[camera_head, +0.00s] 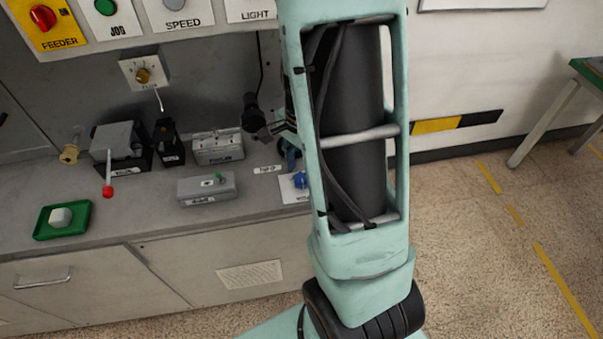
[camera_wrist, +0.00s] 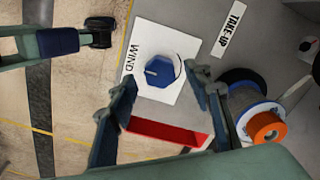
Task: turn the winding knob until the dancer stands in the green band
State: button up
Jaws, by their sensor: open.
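The winding knob (camera_wrist: 166,72) is a blue hexagonal knob with a pale pointer line, on a white plate (camera_wrist: 140,92) lettered WIND. In the head view the blue knob (camera_head: 300,180) shows at the bench's right end, partly covered by my arm. My gripper (camera_wrist: 160,84) is open in the wrist view, with one finger on each side of the knob in the picture and nothing held. I see no contact with the knob. A red flat piece (camera_wrist: 168,134) shows between the fingers; I cannot tell what it belongs to. I cannot make out the dancer or a green band.
Beside the knob are a TAKE-UP label (camera_wrist: 229,28) and a spool with an orange hub (camera_wrist: 267,127). On the bench stand a grey box with a green toggle (camera_head: 207,188), a red-tipped lever (camera_head: 108,190) and a green tray (camera_head: 42,232).

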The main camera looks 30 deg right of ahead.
notch_tip(320, 180, up, 10)
dwell(0.3)
dwell(0.4)
